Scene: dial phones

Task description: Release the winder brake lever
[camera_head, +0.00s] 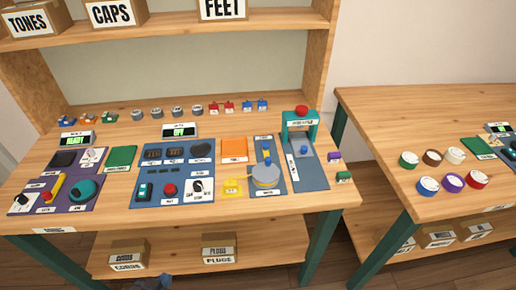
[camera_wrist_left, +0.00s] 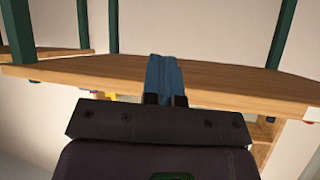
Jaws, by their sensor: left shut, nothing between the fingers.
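The winder panel (camera_head: 285,187) is a blue-grey plate on the bench top, right of the middle in the head view. It carries a round yellow-and-grey winder drum (camera_head: 265,175). A small blue lever (camera_head: 267,157) stands at the back of the drum; its labels are too small to read, so I cannot tell if it is the brake lever. My left gripper (camera_head: 164,281) shows only as a blue-grey tip at the bottom edge, low in front of the bench and well away from the winder. In the left wrist view its blue fingers (camera_wrist_left: 164,65) are shut and empty.
The wooden bench's front edge (camera_head: 110,220) lies between my left gripper and the winder. A teal press (camera_head: 287,122) with a red knob stands right of the winder. An orange pad (camera_head: 234,149) and yellow block (camera_head: 232,187) lie left of it. Boxes sit on the lower shelf.

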